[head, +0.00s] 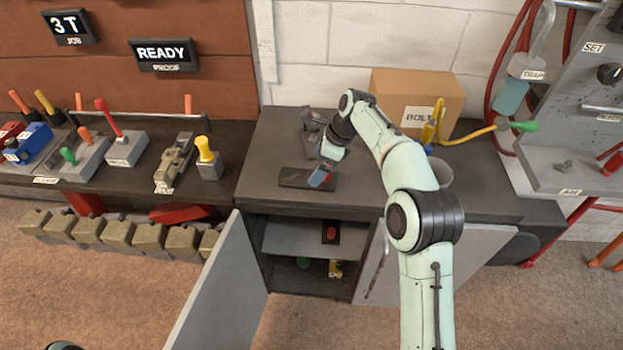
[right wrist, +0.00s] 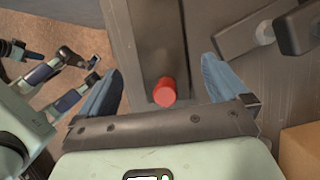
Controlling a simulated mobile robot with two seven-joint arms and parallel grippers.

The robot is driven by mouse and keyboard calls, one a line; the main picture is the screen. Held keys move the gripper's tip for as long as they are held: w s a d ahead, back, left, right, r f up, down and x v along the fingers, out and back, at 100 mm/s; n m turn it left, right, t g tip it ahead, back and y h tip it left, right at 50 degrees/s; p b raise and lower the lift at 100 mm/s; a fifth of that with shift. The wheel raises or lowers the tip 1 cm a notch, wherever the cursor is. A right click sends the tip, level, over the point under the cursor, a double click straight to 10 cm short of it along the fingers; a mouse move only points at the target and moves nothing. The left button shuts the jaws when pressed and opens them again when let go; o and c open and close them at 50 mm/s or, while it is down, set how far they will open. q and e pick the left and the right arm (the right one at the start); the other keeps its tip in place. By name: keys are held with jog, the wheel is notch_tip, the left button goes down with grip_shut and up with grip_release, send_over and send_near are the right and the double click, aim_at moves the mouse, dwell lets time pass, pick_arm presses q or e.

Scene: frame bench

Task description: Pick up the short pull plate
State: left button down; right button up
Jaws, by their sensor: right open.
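A dark flat plate (head: 296,178) lies on the grey bench top, left of the cardboard box. In the right wrist view the dark plate (right wrist: 146,40) carries a red round knob (right wrist: 165,91). My right gripper (right wrist: 165,88) is open, its blue fingers apart on either side of the knob. In the head view my right gripper (head: 321,177) is over the right end of the plate and hides the knob. Another small dark plate with a red knob (head: 331,232) is inside the open cupboard below. Part of my left arm shows at the left of the wrist view; its jaws are unclear.
The cupboard door (head: 225,290) stands open below. Bare bench top lies left of the plate.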

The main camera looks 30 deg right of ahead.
aim_at(308, 173)
jog(key=x, duration=0.4)
jog(key=shift+w+f+b, duration=0.1)
jog(key=shift+f+b, duration=0.25)
jog(key=shift+b, duration=0.05)
jog(key=shift+r, duration=0.1)
jog(key=c, duration=1.8)
jog(key=shift+o, duration=0.2)
